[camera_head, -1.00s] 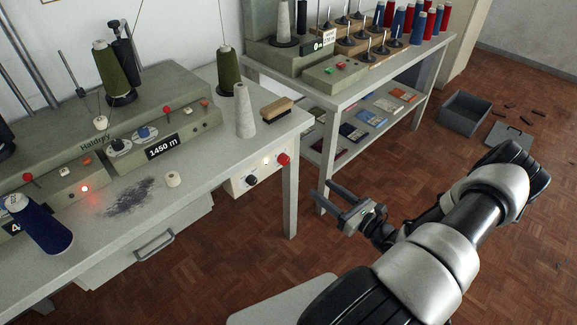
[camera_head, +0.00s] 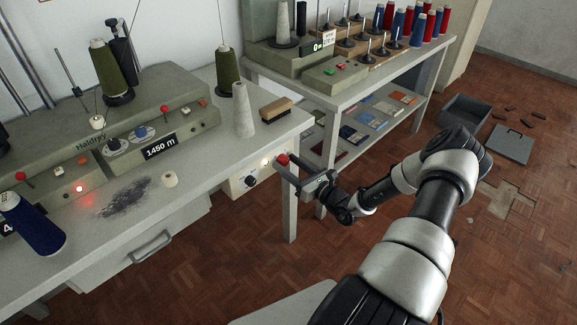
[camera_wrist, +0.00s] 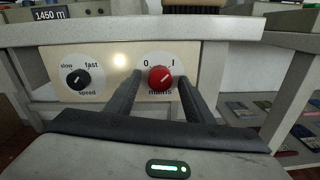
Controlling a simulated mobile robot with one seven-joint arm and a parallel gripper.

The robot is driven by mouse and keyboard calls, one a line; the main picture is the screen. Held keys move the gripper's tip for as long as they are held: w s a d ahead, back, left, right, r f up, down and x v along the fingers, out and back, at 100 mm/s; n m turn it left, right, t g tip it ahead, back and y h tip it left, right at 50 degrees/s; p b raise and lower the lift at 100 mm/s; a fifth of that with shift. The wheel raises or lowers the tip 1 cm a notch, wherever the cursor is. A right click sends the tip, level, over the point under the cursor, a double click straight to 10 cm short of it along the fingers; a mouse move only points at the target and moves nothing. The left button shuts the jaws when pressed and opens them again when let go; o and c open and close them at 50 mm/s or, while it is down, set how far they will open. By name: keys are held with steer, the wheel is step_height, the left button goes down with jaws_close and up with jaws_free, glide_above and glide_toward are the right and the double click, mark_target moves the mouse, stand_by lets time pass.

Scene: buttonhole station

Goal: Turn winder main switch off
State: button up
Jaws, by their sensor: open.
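The main switch is a red round knob (camera_wrist: 161,77) on a cream panel (camera_wrist: 105,88) under the table edge, with "0" and "I" above it and "mains" below. The white line on the knob points up and right, toward "I". A lamp (camera_wrist: 120,60) left of it glows. My gripper (camera_wrist: 160,88) is open, with one finger on each side of the knob in the wrist view. Whether the fingers touch it cannot be told. In the head view my gripper (camera_head: 287,172) is at the panel's right end, by the red knob (camera_head: 283,159).
A black speed knob (camera_wrist: 78,78) sits on the same panel, left of the lamp. The winder table (camera_head: 190,190) overhangs the panel, and its leg stands close by. A brush (camera_head: 276,109) and cones stand on top. A second table (camera_head: 262,75) is behind.

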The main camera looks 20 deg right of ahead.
steer(key=shift+c, duration=0.3)
steer(key=c, duration=1)
steer(key=shift+n, duration=0.3)
steer(key=n+p, duration=0.1)
steer(key=n, duration=0.2)
steer(key=shift+n+p, duration=0.3)
steer(key=shift+p, duration=0.05)
steer(key=n+p, duration=0.1)
steer(key=n, duration=0.3)
steer(key=shift+n, duration=0.3)
steer(key=n, duration=0.4)
steer(key=shift+n+p, duration=0.3)
steer(key=shift+p, duration=0.05)
steer(key=shift+n, duration=2.3)
steer(key=shift+d, duration=0.1)
